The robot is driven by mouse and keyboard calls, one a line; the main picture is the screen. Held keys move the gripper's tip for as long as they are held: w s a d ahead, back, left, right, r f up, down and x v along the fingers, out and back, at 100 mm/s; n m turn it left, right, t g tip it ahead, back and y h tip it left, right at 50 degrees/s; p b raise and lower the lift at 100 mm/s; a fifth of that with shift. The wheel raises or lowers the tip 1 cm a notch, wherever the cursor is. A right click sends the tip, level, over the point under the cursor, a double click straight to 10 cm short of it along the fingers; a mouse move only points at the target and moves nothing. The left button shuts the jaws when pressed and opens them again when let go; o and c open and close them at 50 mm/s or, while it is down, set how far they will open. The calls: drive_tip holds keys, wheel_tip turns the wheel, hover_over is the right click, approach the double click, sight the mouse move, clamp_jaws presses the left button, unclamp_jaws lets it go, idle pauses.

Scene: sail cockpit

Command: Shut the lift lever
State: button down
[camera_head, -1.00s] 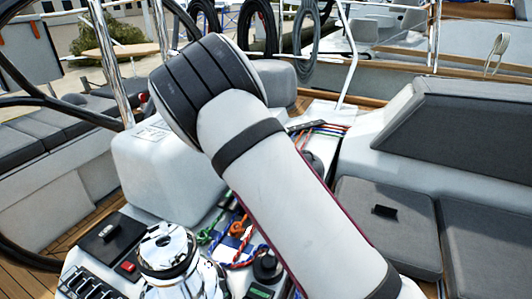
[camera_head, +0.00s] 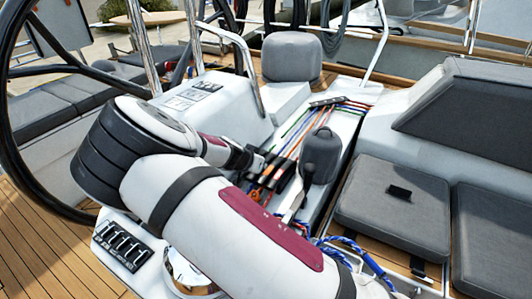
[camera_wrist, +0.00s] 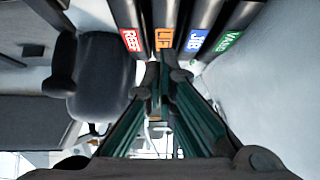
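In the wrist view, a row of dark levers carries coloured labels. The lift lever (camera_wrist: 163,38) has an orange label and lies between the red-labelled reef lever (camera_wrist: 131,39) and the blue-labelled jib lever (camera_wrist: 195,41). My gripper (camera_wrist: 159,84) is just below the end of the lift lever in the picture, roughly in line with it. Its fingers converge to a narrow space; whether they touch or hold the lever is unclear. In the head view, my gripper (camera_head: 262,166) is at the dark lever bank, and single levers are hard to tell apart there.
The green-labelled vang lever (camera_wrist: 231,40) is at the right of the row. A dark rounded, covered fitting (camera_head: 322,155) stands close right of the levers; it also shows in the wrist view (camera_wrist: 107,75). Coloured ropes (camera_head: 318,118) run behind. A silver winch (camera_head: 188,275) is partly hidden by my arm.

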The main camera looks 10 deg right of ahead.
sight(263, 179)
drive_tip(key=shift+s+a+f, duration=0.2)
drive_tip(key=shift+s+f, duration=0.05)
drive_tip(key=shift+f, duration=0.45)
drive_tip(key=shift+s+a+f, duration=0.2)
drive_tip(key=shift+s+f, duration=0.05)
drive_tip(key=shift+f, duration=0.4)
drive_tip(key=shift+s+a+f, duration=0.2)
drive_tip(key=shift+s+f, duration=0.05)
drive_tip(key=shift+f, duration=0.45)
drive_tip(key=v, duration=0.7)
drive_tip(key=shift+s, duration=0.15)
drive_tip(key=shift+a+r, duration=0.1)
drive_tip(key=shift+r, duration=0.05)
